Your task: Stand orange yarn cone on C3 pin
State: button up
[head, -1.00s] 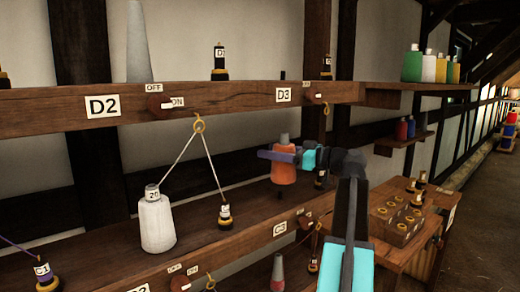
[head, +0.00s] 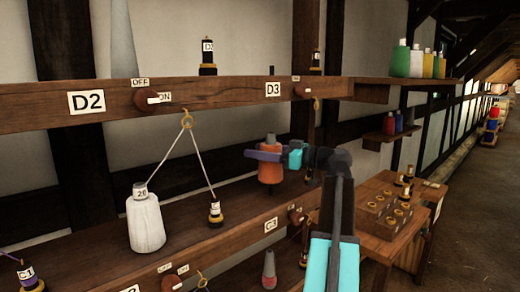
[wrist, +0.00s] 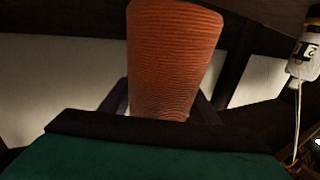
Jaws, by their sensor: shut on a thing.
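The orange yarn cone (head: 270,172) is upright above the middle shelf, behind the C3 label (head: 271,225), with a grey tip on top. My gripper (head: 268,155) is shut around its upper part. Its ribbed orange side (wrist: 173,60) fills the middle of the wrist view, between the fingers. A small dark spot shows under the cone in the head view. The C3 pin itself is not clearly visible, and I cannot tell whether the cone's foot touches the pin or shelf.
A white cone (head: 145,222) and a black-and-gold bobbin (head: 215,212) stand left on the same shelf, with threads rising to a yellow ring (head: 187,119). The upper shelf (head: 215,99) runs above the cone. A table with a bobbin block (head: 385,209) is at right.

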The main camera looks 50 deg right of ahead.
aim_at(261, 167)
jog(key=shift+f+b, duration=0.35)
jog(key=shift+f, duration=1.75)
jog(key=shift+b, duration=0.9)
dwell(0.4)
jog(key=shift+f+b, duration=0.5)
jog(key=shift+f, duration=0.05)
dwell(0.4)
jog(key=o, duration=0.9)
jog(key=shift+s, duration=0.15)
jog(key=shift+b+v, duration=1.35)
jog(key=shift+v, duration=4.1)
